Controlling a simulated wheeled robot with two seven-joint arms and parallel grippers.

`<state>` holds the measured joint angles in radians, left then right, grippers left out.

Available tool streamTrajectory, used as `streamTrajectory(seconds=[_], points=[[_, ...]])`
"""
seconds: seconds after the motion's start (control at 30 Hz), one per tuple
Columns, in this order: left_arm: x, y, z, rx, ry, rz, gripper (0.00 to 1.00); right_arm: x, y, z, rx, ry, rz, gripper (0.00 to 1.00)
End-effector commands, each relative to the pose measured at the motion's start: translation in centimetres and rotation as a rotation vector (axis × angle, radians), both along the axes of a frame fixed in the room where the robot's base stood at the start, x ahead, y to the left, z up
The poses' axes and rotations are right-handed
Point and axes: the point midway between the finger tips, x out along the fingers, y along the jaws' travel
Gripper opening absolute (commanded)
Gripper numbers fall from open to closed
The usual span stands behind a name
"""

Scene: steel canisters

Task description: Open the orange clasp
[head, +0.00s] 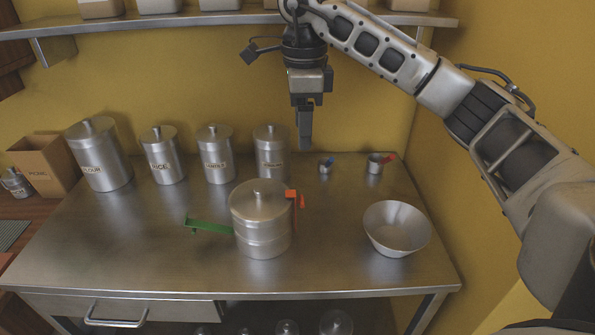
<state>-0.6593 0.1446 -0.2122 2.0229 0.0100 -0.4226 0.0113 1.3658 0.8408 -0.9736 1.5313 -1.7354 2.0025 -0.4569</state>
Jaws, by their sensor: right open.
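A round steel canister (262,232) with a knobbed lid stands upright in the middle of the steel table. The orange clasp (292,197) is on its right side, near the lid's rim, with one part hanging down the side and a small tip to the right. A green clasp or lever (208,227) sticks out from the canister's left side. My right gripper (305,146) is open and points down, above and behind the canister, apart from it. Its fingers overlap in this view. My left gripper is not in view.
Several labelled steel canisters (216,155) stand along the back. A steel bowl (397,229) is at the right. Two small cups, one with a blue handle (326,166) and one with a red handle (375,163), are behind it. A shelf (190,20) runs above.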

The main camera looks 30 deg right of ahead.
Motion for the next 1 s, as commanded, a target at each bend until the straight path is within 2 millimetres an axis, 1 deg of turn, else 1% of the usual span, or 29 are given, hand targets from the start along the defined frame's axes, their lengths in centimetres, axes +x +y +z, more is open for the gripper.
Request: streamTrajectory(seconds=[0.07,0.17,0.5,0.7,0.83,1.0], points=[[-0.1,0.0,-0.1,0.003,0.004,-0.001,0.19,0.0,-0.2,-0.6,-0.009,0.002,-0.006,0.59],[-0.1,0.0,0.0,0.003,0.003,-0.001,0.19,0.0,-0.2,-2.2,-0.008,0.003,-0.005,0.59],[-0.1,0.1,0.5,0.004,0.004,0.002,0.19,-0.1,-0.1,-9.5,-0.005,0.005,-0.003,0.59],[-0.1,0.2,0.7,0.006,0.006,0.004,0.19,0.0,-0.1,-13.2,-0.005,0.003,-0.002,0.59],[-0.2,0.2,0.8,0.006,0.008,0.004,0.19,0.0,0.0,-14.8,-0.004,0.001,-0.002,0.59],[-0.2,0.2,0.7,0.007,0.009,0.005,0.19,0.0,0.0,-15.7,-0.004,-0.001,-0.001,0.59]])
